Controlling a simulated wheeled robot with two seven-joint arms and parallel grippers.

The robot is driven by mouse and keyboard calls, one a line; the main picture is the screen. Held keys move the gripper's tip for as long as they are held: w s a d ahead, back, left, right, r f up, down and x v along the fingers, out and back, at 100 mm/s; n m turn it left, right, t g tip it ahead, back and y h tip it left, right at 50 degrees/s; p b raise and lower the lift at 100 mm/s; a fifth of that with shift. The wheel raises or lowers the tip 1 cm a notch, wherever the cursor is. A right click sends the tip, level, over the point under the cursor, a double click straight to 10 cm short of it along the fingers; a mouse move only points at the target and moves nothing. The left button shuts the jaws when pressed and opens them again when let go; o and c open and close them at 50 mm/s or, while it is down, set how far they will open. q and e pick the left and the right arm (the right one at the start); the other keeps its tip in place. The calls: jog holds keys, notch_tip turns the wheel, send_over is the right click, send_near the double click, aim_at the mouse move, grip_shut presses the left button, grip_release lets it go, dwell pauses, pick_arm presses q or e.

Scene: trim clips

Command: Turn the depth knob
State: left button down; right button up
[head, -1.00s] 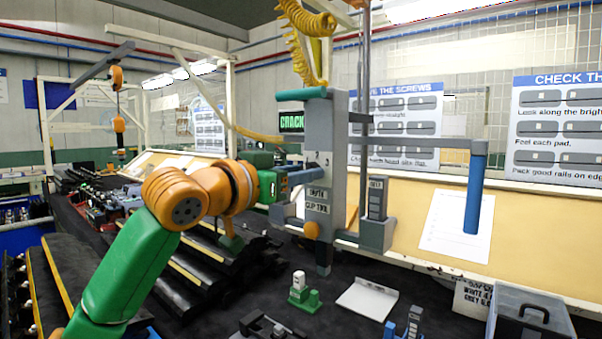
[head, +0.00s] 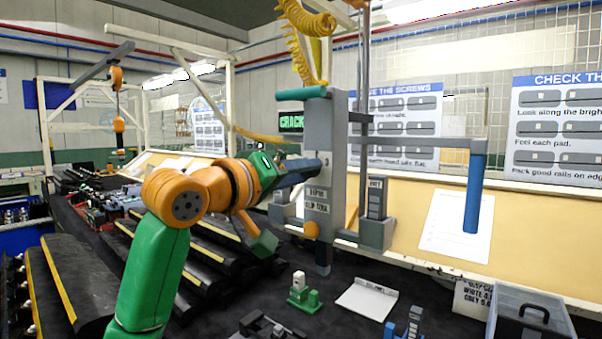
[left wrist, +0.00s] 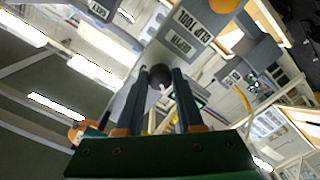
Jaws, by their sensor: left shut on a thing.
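The clip tool (head: 318,120) is a tall grey post with a green top edge and a "DEPTH / CLIP TOOL" label. It hangs over the bench. My left gripper (head: 318,167) reaches it from the left, at the face just above the label. In the left wrist view, the dark round depth knob (left wrist: 158,76) sits between the two dark fingers of my left gripper (left wrist: 161,80), which are shut on it. In the head view the fingers largely hide the knob. My right gripper is in neither view.
A grey "TEST" block (head: 376,198) stands right of the tool, and a blue handle (head: 475,195) hangs from a bar further right. A small green-and-white fixture (head: 301,290), a white tray (head: 367,298) and a grey case (head: 530,318) are on the bench. Black rails (head: 80,280) lie left.

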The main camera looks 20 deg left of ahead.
pick_arm(q)
jog(key=shift+n, duration=0.4)
jog(key=c, duration=0.5)
grip_release()
jog(key=shift+d, duration=0.1)
jog(key=shift+c, duration=0.2)
jog(key=b+v, duration=0.3)
jog(key=v, duration=0.4)
